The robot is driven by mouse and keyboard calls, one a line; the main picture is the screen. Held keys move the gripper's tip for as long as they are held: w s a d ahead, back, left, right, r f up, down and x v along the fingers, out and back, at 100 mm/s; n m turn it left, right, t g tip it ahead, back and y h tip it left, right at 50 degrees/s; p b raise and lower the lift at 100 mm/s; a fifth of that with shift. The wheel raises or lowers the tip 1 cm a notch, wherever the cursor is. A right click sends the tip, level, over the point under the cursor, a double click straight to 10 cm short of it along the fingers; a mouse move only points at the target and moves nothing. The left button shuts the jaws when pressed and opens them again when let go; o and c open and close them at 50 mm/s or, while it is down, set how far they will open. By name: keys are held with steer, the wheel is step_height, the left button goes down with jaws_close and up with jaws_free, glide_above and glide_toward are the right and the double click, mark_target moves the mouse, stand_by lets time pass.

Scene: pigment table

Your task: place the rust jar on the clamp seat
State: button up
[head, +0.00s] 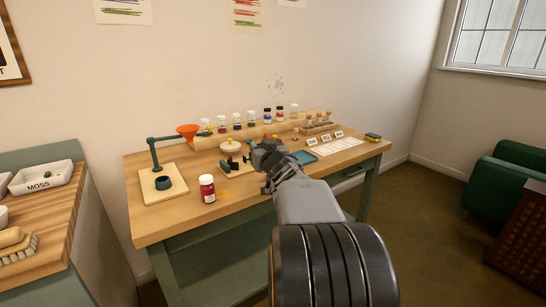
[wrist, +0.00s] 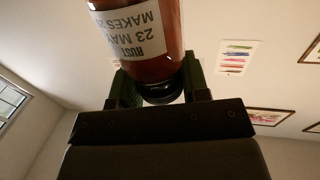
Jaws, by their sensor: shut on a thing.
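The rust jar (wrist: 145,45) fills the top of the wrist view, a red-brown jar with a white label reading RUST, its lettering inverted in the picture. My gripper (wrist: 160,92) is shut on its dark cap end. In the head view my gripper (head: 266,156) is over the table's middle; the held jar cannot be made out there, hidden by my arm.
A red jar (head: 207,188) stands at the table's front left. Several jars line the back. Bare wood shows at front left.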

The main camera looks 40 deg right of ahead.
steer(key=w+f+b, duration=0.1)
steer(key=w+f, duration=0.1)
steer(key=w+f+b, duration=0.1)
steer(key=w+f, duration=0.1)
steer(key=f, duration=0.1)
steer(key=w+f+b, duration=0.1)
steer(key=w+f, duration=0.1)
steer(key=f, duration=0.1)
steer(key=shift+a+b, duration=0.3)
steer(key=shift+a, duration=0.1)
steer(key=shift+w+f, duration=0.15)
steer(key=shift+f, duration=0.4)
steer(key=o, duration=1.1)
steer(key=shift+o, duration=0.2)
